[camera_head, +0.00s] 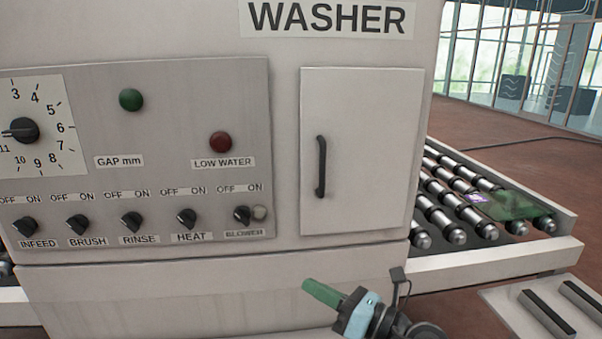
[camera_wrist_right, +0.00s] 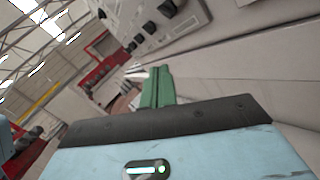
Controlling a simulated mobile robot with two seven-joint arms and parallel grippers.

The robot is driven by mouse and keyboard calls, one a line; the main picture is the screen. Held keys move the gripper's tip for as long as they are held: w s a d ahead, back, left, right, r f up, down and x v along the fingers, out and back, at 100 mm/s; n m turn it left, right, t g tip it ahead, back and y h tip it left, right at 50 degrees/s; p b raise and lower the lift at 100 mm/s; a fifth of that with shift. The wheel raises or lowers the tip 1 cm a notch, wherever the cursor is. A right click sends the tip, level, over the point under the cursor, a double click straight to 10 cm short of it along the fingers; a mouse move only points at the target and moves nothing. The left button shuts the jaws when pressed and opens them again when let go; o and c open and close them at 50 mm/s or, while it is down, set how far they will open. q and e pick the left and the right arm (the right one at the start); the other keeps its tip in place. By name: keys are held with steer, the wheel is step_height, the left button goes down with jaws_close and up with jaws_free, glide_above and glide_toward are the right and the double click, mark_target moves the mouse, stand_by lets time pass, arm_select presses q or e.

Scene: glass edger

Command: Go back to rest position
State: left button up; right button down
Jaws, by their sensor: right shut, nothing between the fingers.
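My right gripper (camera_head: 322,293) shows at the bottom of the head view, in front of the lower part of the washer (camera_head: 200,290). Its green fingers are shut with nothing between them, and they point to the upper left. The fingers also show in the right wrist view (camera_wrist_right: 157,88), pressed together. They are apart from the row of switches on the control panel (camera_head: 150,80). My left gripper is in neither view.
The washer has a closed door (camera_head: 365,150) with a black handle (camera_head: 321,167). A roller conveyor (camera_head: 450,215) stands at the right, with a green glassy piece (camera_head: 508,205) on its rollers. A pale rack (camera_head: 500,305) with dark bars is at the lower right.

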steer(key=s+d+f+m+t+h, duration=0.2)
steer(key=s+d+f+m+h, duration=0.1)
steer(key=f+m, duration=0.5)
steer(key=s+d+f+m+t+h, duration=0.2)
steer(key=s+d+f+m+h, duration=0.3)
steer(key=m, duration=0.5)
steer(key=s+d+f+m+t+h, duration=0.2)
steer(key=f+m, duration=0.5)
steer(key=m, duration=0.2)
steer(key=s+d+f+m+g+h, duration=0.2)
steer(key=s+f+m, duration=0.4)
steer(key=s, duration=0.5)
steer(key=s+d+f+m+g+h, duration=0.2)
steer(key=s+d+f+m+g, duration=0.3)
steer(key=s+f, duration=0.6)
steer(key=shift+m, duration=1.2)
